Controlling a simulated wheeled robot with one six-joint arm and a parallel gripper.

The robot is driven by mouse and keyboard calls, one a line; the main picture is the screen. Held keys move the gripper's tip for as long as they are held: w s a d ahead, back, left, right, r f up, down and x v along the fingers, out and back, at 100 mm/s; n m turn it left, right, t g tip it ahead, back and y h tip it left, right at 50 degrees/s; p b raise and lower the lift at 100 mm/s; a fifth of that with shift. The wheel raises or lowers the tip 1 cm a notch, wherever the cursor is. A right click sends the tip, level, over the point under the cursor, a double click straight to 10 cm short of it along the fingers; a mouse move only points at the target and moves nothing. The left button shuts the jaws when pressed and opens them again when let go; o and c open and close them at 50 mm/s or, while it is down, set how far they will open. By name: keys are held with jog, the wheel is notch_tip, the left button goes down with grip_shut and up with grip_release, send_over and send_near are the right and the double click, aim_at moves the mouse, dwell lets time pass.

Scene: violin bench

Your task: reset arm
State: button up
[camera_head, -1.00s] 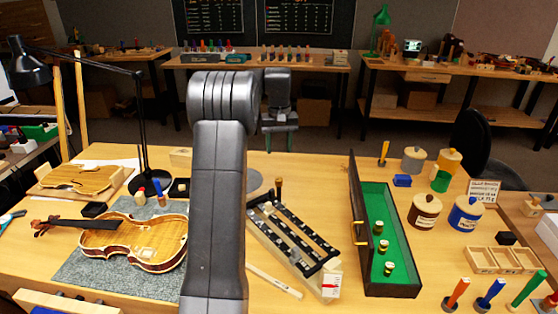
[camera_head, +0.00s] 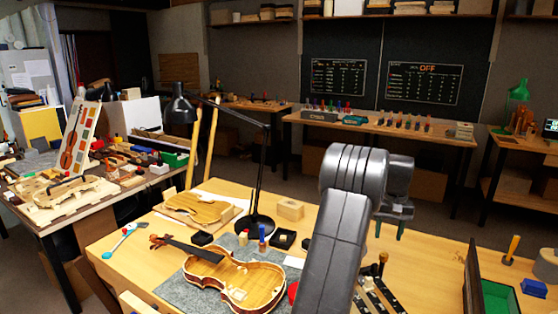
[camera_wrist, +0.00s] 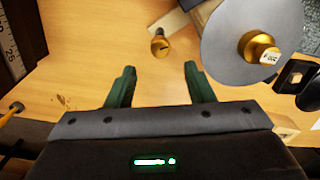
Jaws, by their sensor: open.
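My gripper (camera_wrist: 160,70) shows in the wrist view with its two green fingers apart and nothing between them. It points down over the wooden bench top (camera_wrist: 95,55). A small brass-ended tool (camera_wrist: 159,44) is on the bench just beyond the fingertips, not touching them. In the head view my gripper (camera_head: 389,228) hangs from my raised, bent arm above the bench; its fingertips look small and dark there.
A violin body (camera_head: 245,283) lies on a grey mat at the bench's left. A black lamp (camera_head: 262,170) stands behind it. A grey disc (camera_wrist: 225,42) with a brass knob is right of the fingers. The green-lined case (camera_head: 496,297) stands at right.

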aim_at(384, 254)
notch_tip(384, 254, down, 8)
jog(key=shift+r, duration=0.2)
dwell(0.3)
notch_tip(384, 254, up, 14)
notch_tip(384, 254, down, 14)
jog(key=shift+f, duration=0.1)
jog(key=n, duration=0.6)
jog(key=shift+b, duration=0.4)
jog(key=n+b, duration=0.2)
jog(key=n, duration=0.4)
notch_tip(384, 254, up, 10)
jog(key=shift+f, duration=0.2)
dwell(0.4)
